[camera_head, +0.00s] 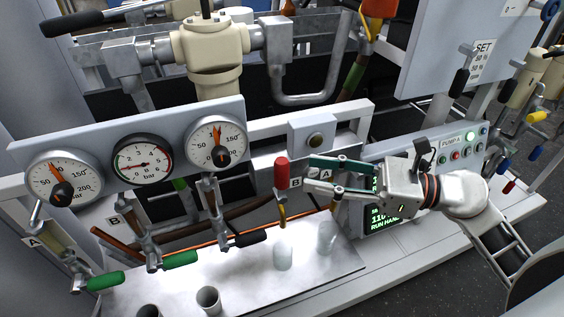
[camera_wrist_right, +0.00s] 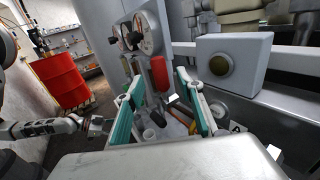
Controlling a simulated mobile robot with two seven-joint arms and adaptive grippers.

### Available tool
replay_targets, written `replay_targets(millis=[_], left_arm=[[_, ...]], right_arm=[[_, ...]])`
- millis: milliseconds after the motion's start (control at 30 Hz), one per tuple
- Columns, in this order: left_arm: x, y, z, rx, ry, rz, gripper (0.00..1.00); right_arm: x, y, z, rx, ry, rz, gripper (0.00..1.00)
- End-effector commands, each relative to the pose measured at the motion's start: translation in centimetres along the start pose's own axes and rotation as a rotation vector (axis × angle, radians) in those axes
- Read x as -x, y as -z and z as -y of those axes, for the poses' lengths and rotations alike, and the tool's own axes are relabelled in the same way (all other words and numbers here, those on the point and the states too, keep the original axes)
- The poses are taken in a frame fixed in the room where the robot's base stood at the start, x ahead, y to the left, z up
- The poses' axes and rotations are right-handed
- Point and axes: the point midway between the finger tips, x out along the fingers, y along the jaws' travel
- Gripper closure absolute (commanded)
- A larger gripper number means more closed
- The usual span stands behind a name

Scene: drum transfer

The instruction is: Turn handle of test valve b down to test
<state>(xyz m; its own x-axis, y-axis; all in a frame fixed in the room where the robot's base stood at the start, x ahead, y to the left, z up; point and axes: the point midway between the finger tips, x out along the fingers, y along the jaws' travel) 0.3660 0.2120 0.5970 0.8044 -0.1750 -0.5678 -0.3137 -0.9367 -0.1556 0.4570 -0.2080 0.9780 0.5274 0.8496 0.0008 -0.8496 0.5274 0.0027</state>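The red handle (camera_head: 281,172) stands upright beside the label B (camera_head: 296,183), above a yellow spout (camera_head: 282,214). I take it for the handle of test valve B. It also shows upright in the right wrist view (camera_wrist_right: 160,73), beyond and between the fingertips. My right gripper (camera_head: 308,175) is open and empty, its teal-padded fingers pointing left at the red handle with a small gap. It shows open in the right wrist view (camera_wrist_right: 158,90). The label A (camera_head: 326,174) shows between its fingers; valve A is mostly hidden. My left gripper (camera_wrist_right: 95,125) seems to show small at the left; its fingers are unclear.
A clear glass (camera_head: 283,252) stands below the spout, with another (camera_head: 327,236) to its right. A gauge panel (camera_head: 110,150) and green handles (camera_head: 181,259) lie left. A box with a round button (camera_head: 315,140) is just behind the gripper. A pump panel (camera_head: 465,148) is right.

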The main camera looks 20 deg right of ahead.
Motion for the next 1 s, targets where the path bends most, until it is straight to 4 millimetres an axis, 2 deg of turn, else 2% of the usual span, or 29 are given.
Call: replay_targets(millis=[200, 500, 700, 933, 1000], left_arm=[[0.4, 0.8, 0.1, 0.003, 0.0, -0.007, 0.43], [1.2, -0.4, -1.0, 0.017, -0.02, 0.021, 0.43], [1.2, -0.2, -1.1, 0.019, -0.021, 0.018, 0.43], [1.0, 0.1, -0.8, 0.018, -0.018, 0.013, 0.43], [1.0, 0.1, -0.8, 0.018, -0.016, 0.012, 0.43]], right_arm=[[-2.4, -0.4, -0.1, 0.01, -0.002, 0.003, 0.63], [-6.7, -0.3, 0.0, 0.003, -0.001, 0.002, 0.63], [-7.6, 0.0, -0.1, 0.003, -0.001, -0.001, 0.63], [-7.7, 0.0, 0.0, 0.002, -0.001, -0.002, 0.63], [-7.7, 0.0, 0.0, 0.002, -0.001, -0.001, 0.81]])
